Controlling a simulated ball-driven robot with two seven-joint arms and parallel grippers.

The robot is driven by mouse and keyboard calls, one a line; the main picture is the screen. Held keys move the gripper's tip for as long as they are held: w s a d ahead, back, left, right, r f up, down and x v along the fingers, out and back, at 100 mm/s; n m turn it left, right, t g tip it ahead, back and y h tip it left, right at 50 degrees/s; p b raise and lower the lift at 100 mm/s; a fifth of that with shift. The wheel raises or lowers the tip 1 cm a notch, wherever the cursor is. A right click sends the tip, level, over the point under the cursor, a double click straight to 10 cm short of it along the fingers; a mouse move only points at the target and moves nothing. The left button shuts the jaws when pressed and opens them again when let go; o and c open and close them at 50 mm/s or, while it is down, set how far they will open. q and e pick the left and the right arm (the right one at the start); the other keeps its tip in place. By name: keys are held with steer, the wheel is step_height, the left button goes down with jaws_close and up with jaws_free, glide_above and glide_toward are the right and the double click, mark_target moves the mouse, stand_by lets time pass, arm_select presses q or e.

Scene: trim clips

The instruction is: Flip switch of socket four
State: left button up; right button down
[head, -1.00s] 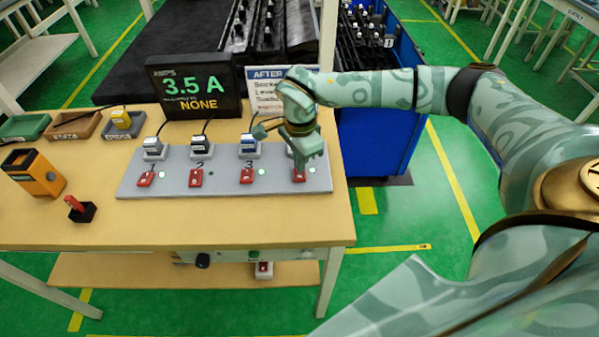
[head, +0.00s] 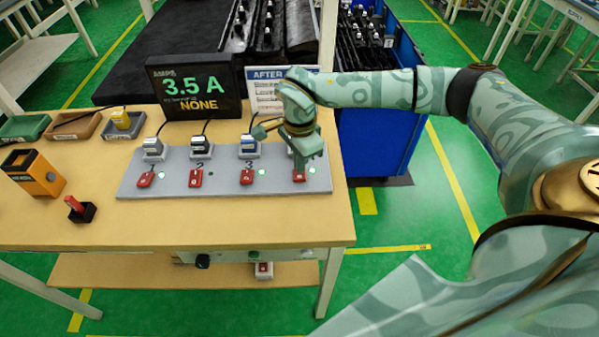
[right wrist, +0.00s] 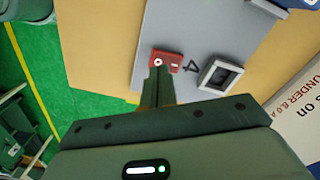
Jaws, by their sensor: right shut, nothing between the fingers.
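A grey strip (head: 225,182) on the wooden table carries a row of sockets, each with a red rocker switch and a small light in front. The red switch of socket four (head: 299,177) is at the strip's right end, partly hidden by my right gripper (head: 301,169). In the right wrist view, this red switch (right wrist: 172,60) lies beside the printed 4 and the empty square socket (right wrist: 220,75). My right gripper (right wrist: 157,72) is shut and empty, pointing down with its tips at the switch; I cannot tell if they touch. My left gripper is out of view.
A display (head: 195,86) reading 3.5 A and NONE and a white sign (head: 262,92) stand behind. An orange box (head: 34,174) and a small red-handled block (head: 79,209) stand left.

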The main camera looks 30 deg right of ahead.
mark_target(300, 176)
steer(key=shift+f+b, duration=0.6)
steer(key=shift+f, duration=0.75)
stand_by(1.1)
steer(key=shift+s, duration=0.1)
step_height(300, 176, up, 7)
steer(key=p, duration=0.6)
steer(key=shift+r+p, duration=0.1)
steer(key=shift+p, duration=0.2)
